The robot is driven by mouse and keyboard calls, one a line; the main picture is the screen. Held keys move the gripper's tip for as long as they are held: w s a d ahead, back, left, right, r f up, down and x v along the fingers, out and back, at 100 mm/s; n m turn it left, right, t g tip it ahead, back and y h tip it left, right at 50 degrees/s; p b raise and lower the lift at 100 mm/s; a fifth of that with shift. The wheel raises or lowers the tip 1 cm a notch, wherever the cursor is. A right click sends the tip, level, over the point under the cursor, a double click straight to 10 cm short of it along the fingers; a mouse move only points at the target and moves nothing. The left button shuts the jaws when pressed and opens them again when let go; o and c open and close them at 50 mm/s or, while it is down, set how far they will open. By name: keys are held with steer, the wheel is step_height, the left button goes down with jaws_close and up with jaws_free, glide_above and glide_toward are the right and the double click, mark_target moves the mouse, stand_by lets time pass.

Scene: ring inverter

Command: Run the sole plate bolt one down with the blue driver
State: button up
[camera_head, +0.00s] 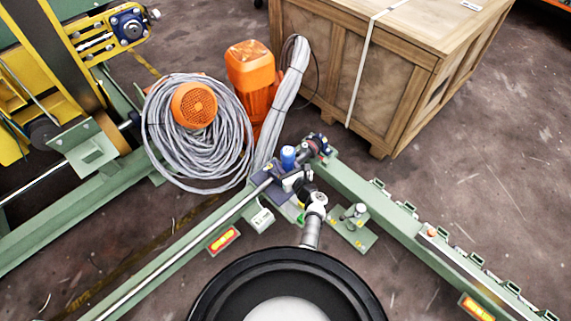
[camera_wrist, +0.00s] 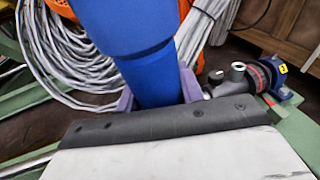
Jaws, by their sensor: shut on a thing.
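The blue driver (camera_head: 288,157) stands roughly upright in my gripper (camera_head: 292,178), over the corner of the green frame. In the wrist view the blue driver (camera_wrist: 145,55) fills the upper middle. My gripper's purple-grey fingers (camera_wrist: 158,97) close on it from both sides. The driver's lower end is hidden behind the gripper body in the wrist view and by my arm in the head view. A green sole plate (camera_head: 345,238) with a grey upright fitting (camera_head: 355,212) lies right of my wrist. I cannot tell which bolt is number one, nor whether the driver touches a bolt.
A dark coupling with a blue bearing block (camera_head: 318,145) sits close right of the driver; the block also shows in the wrist view (camera_wrist: 285,90). Coiled grey cable (camera_head: 160,150) and orange motors (camera_head: 250,70) stand behind. A wooden crate (camera_head: 400,75) is at back right.

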steer(key=shift+f+b, duration=0.95)
steer(key=shift+b, duration=0.2)
stand_by(0.9)
steer(key=shift+s+f+b, duration=0.1)
steer(key=shift+f+b, duration=0.35)
steer(key=shift+b, duration=0.25)
stand_by(1.0)
steer(key=shift+r+p, duration=0.4)
steer(key=shift+p, duration=0.35)
steer(key=shift+r+p, duration=0.5)
steer(key=shift+r, duration=0.1)
jaws_close()
steer(key=shift+r+p, duration=1.3)
steer(key=shift+r, duration=0.3)
